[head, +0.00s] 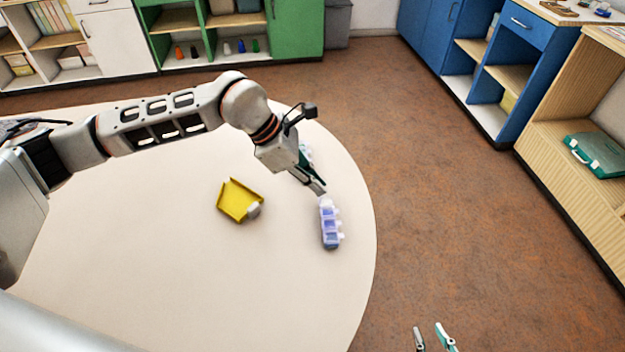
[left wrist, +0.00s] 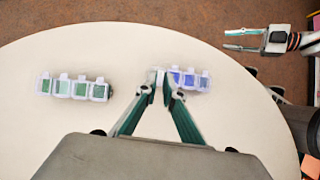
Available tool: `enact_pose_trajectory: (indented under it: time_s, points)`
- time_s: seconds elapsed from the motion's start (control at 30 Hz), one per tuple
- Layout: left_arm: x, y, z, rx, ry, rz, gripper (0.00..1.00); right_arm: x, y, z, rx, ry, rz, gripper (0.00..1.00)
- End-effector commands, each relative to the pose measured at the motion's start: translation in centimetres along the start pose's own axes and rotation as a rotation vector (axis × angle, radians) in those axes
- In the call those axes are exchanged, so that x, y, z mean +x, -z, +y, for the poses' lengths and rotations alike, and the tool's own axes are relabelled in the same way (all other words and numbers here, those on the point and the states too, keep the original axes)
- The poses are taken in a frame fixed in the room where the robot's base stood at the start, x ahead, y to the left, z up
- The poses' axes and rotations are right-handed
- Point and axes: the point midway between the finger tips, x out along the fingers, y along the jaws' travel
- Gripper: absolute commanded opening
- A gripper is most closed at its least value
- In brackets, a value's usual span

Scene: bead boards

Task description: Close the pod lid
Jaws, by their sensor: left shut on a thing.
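A blue pod box (head: 330,230) with a row of compartments lies near the table's right edge. It also shows in the left wrist view (left wrist: 190,82), with small pale tabs along one side. My left gripper (head: 320,190) is at the box's far end. In the left wrist view its fingertips (left wrist: 160,92) are closed around a whitish end piece of the box, which looks like a pod lid; the fingers partly hide it. How far that lid is tilted cannot be told. My right gripper (head: 432,340) is open and empty beyond the table edge; it also shows in the left wrist view (left wrist: 243,40).
A green pod box (left wrist: 73,88) lies on the table, mostly hidden behind my left gripper in the head view. A yellow tray (head: 238,199) with a small pale piece (head: 254,209) at its corner sits left of the blue box. The table (head: 150,260) is otherwise clear.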

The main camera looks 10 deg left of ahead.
Motion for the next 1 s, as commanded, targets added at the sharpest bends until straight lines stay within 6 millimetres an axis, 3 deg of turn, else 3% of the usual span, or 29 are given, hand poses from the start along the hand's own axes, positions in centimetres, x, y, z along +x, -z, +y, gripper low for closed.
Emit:
enact_pose_trajectory:
  time_s: [0.37, 0.4, 0.47, 0.83, 1.0]
  points:
    - [0.1, 0.0, 0.0, 0.0, 0.001, 0.005, 0.0, 0.0, 0.0, -0.1, 0.002, 0.001, 0.0, 0.28]
    - [0.1, 0.0, 0.0, 0.0, 0.001, 0.005, 0.13, 0.0, 0.0, -0.1, 0.002, 0.001, 0.0, 0.28]
    - [0.1, 0.0, 0.0, 0.0, 0.001, 0.004, 0.26, 0.0, 0.0, -0.1, 0.002, 0.001, 0.0, 0.28]
    - [-0.2, 0.0, 0.0, 0.0, 0.0, 0.003, 0.26, 0.0, 0.0, -0.1, -0.001, 0.002, 0.001, 0.28]
    - [-2.1, -0.1, 0.1, 0.001, -0.004, 0.002, 0.26, 0.0, 0.1, 0.0, -0.001, 0.001, 0.001, 0.28]
